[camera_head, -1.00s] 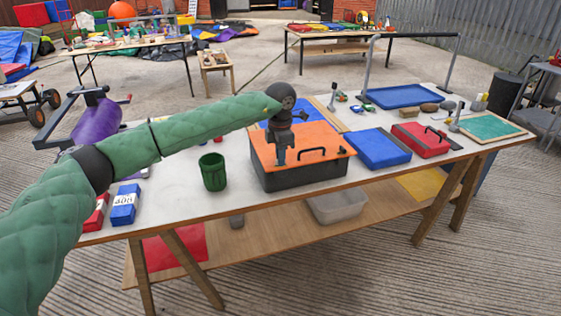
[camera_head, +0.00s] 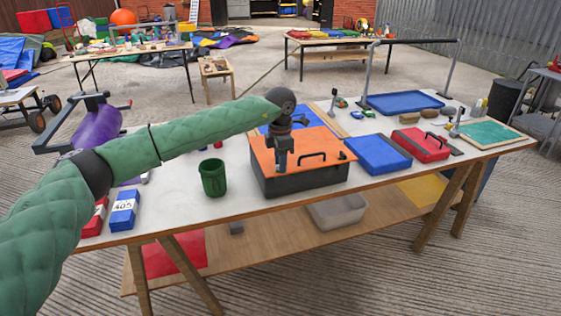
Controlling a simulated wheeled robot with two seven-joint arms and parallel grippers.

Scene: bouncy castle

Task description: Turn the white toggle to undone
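A dark grey box (camera_head: 312,182) with an orange lid (camera_head: 322,140) and a black handle (camera_head: 311,156) stands on the white-topped table. My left gripper (camera_head: 281,168) points down over the left part of the lid, close to its front edge. Whether it touches the box, and whether its fingers are apart, is too small to tell. I cannot make out a white toggle; the gripper covers part of the box front. My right gripper is not in view.
On the table (camera_head: 190,215) a green cup (camera_head: 213,178) stands left of the box. A blue box (camera_head: 378,153) and a red case (camera_head: 420,143) are to its right. A blue packet (camera_head: 124,208) lies near the left end. The front strip of the table is clear.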

